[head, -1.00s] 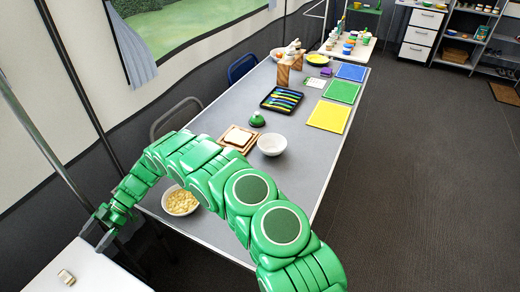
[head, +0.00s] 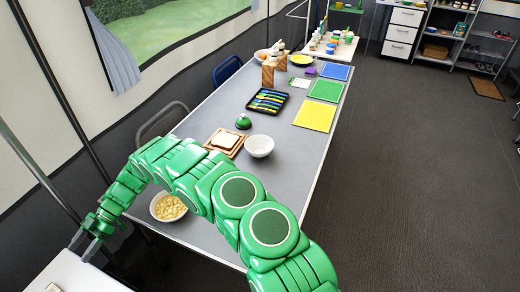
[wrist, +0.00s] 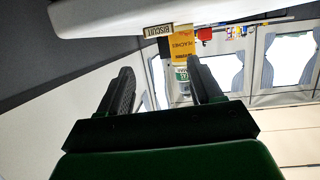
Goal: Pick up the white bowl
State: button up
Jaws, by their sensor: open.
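The empty white bowl (head: 260,146) stands upright on the long grey table (head: 207,238), right of a slice of bread on a wooden board. A second pale bowl (head: 157,216) at the table's near left end holds yellowish pieces, and my arm partly covers it. My gripper (head: 82,248) is at the lower left, beside a white surface and well away from the empty bowl. In the wrist view my gripper (wrist: 160,85) has its two dark fingers apart with nothing between them. The white bowl is not in the wrist view.
The bread board (head: 224,143), a green-topped item (head: 243,122) and a dark tray of utensils (head: 268,101) lie near the bowl. Yellow (head: 314,115), green and blue mats lie farther back. A chair (head: 160,122) stands left. The floor at right is clear.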

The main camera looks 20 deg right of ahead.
jog(key=c, duration=0.3)
